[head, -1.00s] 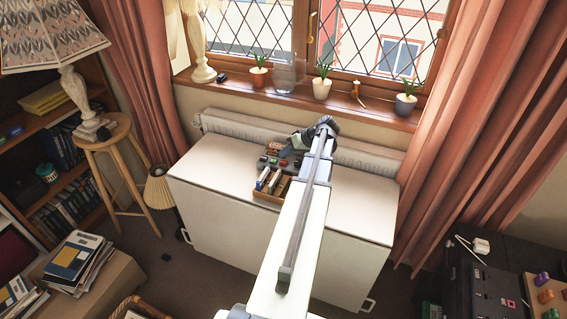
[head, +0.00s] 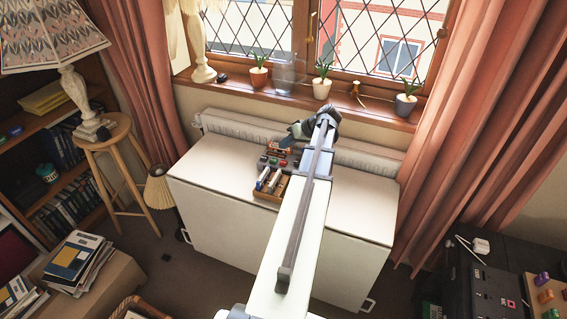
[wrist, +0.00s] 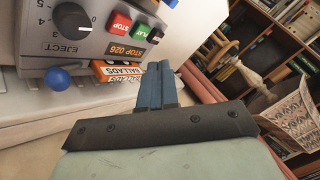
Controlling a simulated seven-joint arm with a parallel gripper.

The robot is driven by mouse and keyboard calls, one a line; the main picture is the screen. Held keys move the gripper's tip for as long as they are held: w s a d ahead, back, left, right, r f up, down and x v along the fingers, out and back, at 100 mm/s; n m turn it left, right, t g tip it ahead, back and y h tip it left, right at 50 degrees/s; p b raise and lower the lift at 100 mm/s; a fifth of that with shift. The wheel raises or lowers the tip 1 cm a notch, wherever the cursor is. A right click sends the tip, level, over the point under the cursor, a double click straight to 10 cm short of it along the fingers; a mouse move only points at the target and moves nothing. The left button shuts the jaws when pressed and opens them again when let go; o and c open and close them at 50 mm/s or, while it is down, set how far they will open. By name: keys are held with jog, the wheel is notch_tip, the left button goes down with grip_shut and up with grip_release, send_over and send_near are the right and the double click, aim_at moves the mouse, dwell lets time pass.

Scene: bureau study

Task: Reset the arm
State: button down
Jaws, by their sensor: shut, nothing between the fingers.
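My gripper (wrist: 155,86) shows in the wrist view with its two blue fingers together and nothing between them. In the head view my gripper (head: 286,143) hangs at the far end of my arm, above the back of the white cabinet (head: 215,165). In the wrist view the fingertips are in front of a grey device (wrist: 90,50) with a dial, an EJECT label and red, green and black buttons. I cannot tell whether they touch it.
An orange and white cassette marked BALLADS (wrist: 118,71) lies beneath the device's front edge. A blue ball (wrist: 58,77) is at its left. A wooden tray (head: 268,195) with upright items stands on the cabinet. Potted plants (head: 322,88) line the windowsill behind.

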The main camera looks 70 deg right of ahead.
dwell(0.4)
